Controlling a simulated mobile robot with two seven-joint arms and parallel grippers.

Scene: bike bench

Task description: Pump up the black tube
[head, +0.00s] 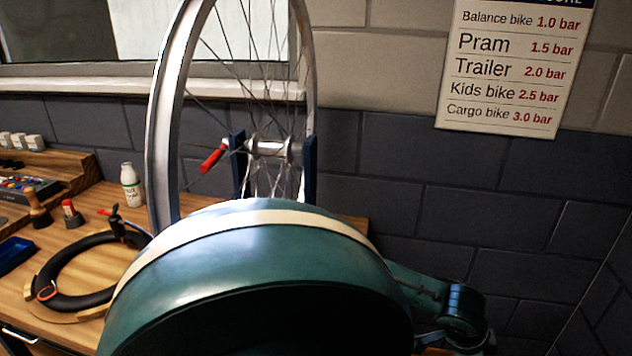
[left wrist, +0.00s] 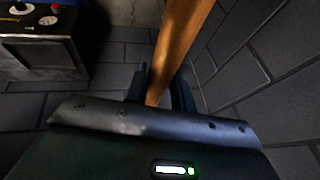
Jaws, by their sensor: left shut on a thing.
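The black tube (head: 75,297) lies as a ring on the wooden bench at the left of the head view. An orange-red ring (head: 47,291) shows at its near left side. A black fitting with a red lever (head: 117,226) stands at the tube's far side; I cannot tell how they join. In the left wrist view, my left gripper (left wrist: 160,92) is shut on a long wooden bar (left wrist: 185,45) that runs up and away. What the bar belongs to is out of view. My right gripper is not in view.
My own green arm link hides much of the bench. A wheel (head: 165,110) stands upright behind it. A pressure sign (head: 515,65) hangs on the wall. A white bottle (head: 131,184) stands on the bench. A dark box with a dial (left wrist: 42,45) shows in the left wrist view.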

